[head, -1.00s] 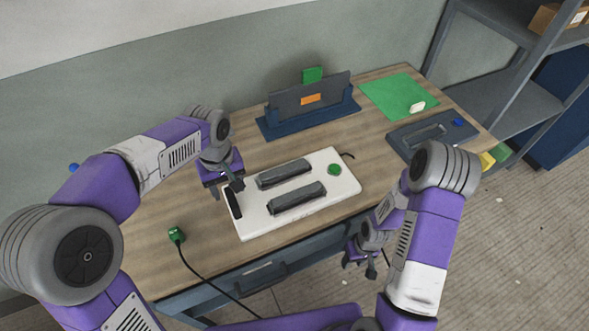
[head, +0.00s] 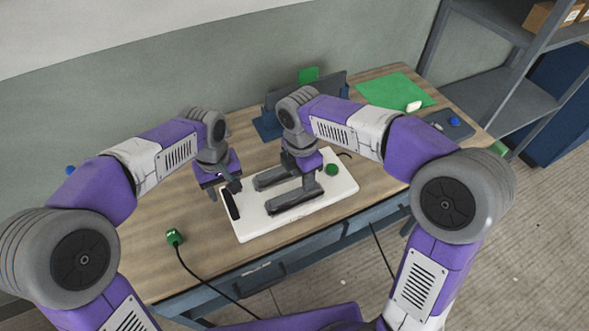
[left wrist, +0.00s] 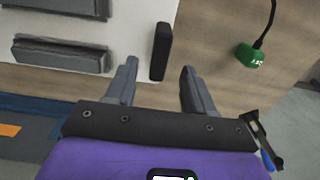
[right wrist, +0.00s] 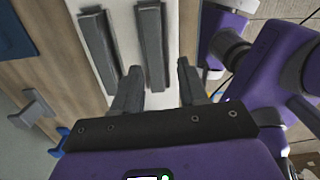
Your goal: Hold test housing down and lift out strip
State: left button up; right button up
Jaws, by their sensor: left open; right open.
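The white test housing (head: 252,227) lies flat on the wooden table. It carries a rear grey bar (head: 268,181) and a front grey bar (head: 292,203), a black bar (head: 230,206) at its left end and a green round button (head: 331,169). I cannot tell for sure which bar is the strip. My left gripper (left wrist: 160,66) is open and empty over the housing's left end, the black bar (left wrist: 161,50) showing between its fingers. My right gripper (right wrist: 159,68) is open above the front grey bar (right wrist: 151,40), which shows between its fingers; contact is unclear.
A dark stand (head: 266,124) stands behind the housing. A green mat (head: 385,90) with a pale block (head: 413,106) and a grey-blue tray (head: 436,122) lie at the right. A green plug (head: 175,237) with a black cable sits at the front left.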

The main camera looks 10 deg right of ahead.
aim_at(228, 198)
pick_arm(q)
jog(key=shift+f, duration=0.15)
notch_tip(228, 198, down, 7)
jog(key=shift+f, duration=0.15)
pick_arm(e)
jog(key=shift+w+a+r, duration=0.15)
jog(key=shift+a+r, duration=0.15)
jog(key=shift+a, duration=0.15)
jog(key=shift+w+a+r, duration=0.15)
jog(key=shift+a+r, duration=0.1)
jog(key=shift+a, duration=0.2)
pick_arm(q)
grip_shut()
